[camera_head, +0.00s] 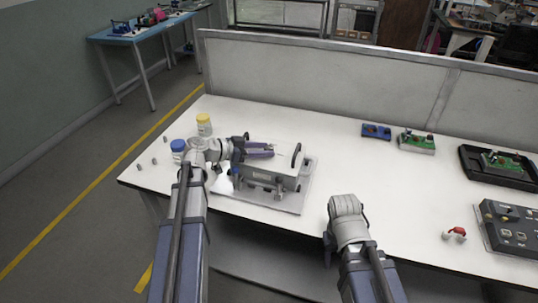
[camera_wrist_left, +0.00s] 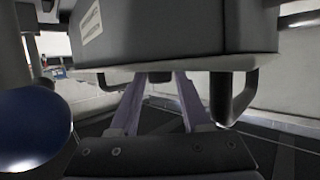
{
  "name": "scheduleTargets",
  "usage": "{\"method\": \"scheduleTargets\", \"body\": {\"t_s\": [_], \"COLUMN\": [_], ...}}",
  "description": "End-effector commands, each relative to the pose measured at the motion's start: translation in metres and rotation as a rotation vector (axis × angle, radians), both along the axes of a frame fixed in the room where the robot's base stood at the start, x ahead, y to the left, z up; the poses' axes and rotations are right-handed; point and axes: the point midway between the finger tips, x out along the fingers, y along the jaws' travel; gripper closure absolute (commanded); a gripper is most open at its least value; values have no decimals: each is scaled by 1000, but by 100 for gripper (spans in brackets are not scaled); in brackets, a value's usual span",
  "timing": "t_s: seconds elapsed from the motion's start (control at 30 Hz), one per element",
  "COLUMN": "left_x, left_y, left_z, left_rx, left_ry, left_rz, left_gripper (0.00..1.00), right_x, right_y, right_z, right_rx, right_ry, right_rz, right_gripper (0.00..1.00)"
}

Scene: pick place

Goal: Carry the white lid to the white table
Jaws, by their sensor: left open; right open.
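The white table (camera_head: 330,165) fills the middle of the head view. A light grey-white device (camera_head: 270,181) with a dark handle stands on a plate near its front left edge; I cannot tell which part, if any, is the white lid. My left gripper (camera_head: 270,150) is open, its purple fingers pointing right at the top of the device. In the left wrist view the open fingers (camera_wrist_left: 160,84) reach toward a grey block (camera_wrist_left: 175,30) with dark brackets, with nothing visibly held. My right gripper (camera_head: 329,248) is at the table's front edge, apart from objects, its fingers mostly hidden.
A yellow-capped bottle (camera_head: 204,126) and a blue-capped bottle (camera_head: 178,150) stand close to my left wrist. Circuit boards (camera_head: 417,141), a black tray (camera_head: 470,165), a control box (camera_head: 508,228) and a small red part (camera_head: 455,233) lie right. The table's middle is clear.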

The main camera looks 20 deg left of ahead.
Motion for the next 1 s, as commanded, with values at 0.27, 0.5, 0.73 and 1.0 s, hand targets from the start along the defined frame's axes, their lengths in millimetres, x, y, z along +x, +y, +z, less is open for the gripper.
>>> {"method": "scheduleTargets", "body": {"t_s": [0.27,0.5,0.73,1.0], "left_x": [0,0,0,0], "left_y": [0,0,0,0], "left_z": [1,1,1,1], "left_rx": [-1,-1,-1,-2], "left_ry": [1,1,1,-1], "left_rz": [0,0,0,0], "left_gripper": [66,92,100,100], "right_x": [0,0,0,0], "right_y": [0,0,0,0], "right_z": [1,1,1,1], "right_rx": [0,0,0,0], "right_ry": [0,0,0,0], "right_rz": [0,0,0,0], "right_gripper": [50,50,50,50]}}
